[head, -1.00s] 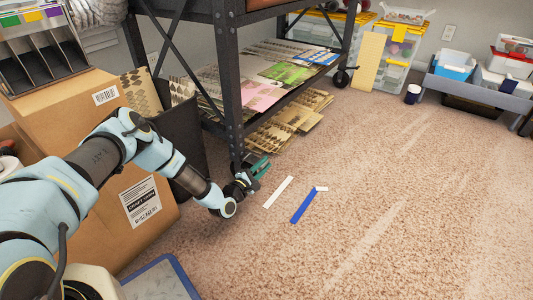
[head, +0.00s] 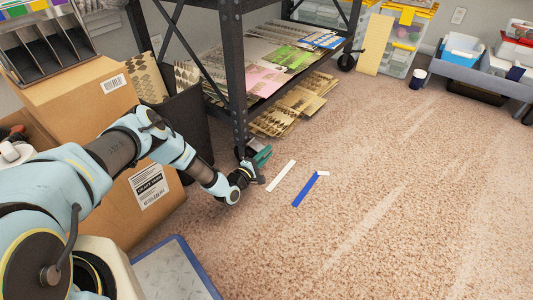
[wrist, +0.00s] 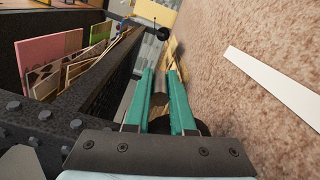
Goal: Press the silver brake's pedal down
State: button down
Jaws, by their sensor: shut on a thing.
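My gripper (head: 262,155), with teal fingers, is low over the carpet beside the foot of the black shelf's near post (head: 234,85). In the wrist view the two fingers (wrist: 162,82) point forward along the shelf's side. They are closed on a small grey-brown part (wrist: 163,103) that shows narrowly between them. I cannot make out clearly whether this part is the silver brake's pedal. The near wheel and its brake are mostly hidden by the gripper and post. A far black caster (head: 347,61) stands under the shelf's far corner; it also shows in the wrist view (wrist: 163,33).
A white strip (head: 281,176) and a blue strip (head: 305,191) lie on the carpet right of my gripper. A cardboard box (head: 155,205) and a black bin (head: 188,120) stand left. Carpet to the right (head: 420,190) is open.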

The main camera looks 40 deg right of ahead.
jog(key=c, duration=0.8)
grip_release()
jog(key=shift+o, duration=0.2)
jog(key=shift+a, duration=0.1)
jog(key=p+v, duration=0.4)
jog(key=v, duration=0.6)
jog(key=shift+a, duration=0.3)
jog(key=shift+s+f, duration=0.1)
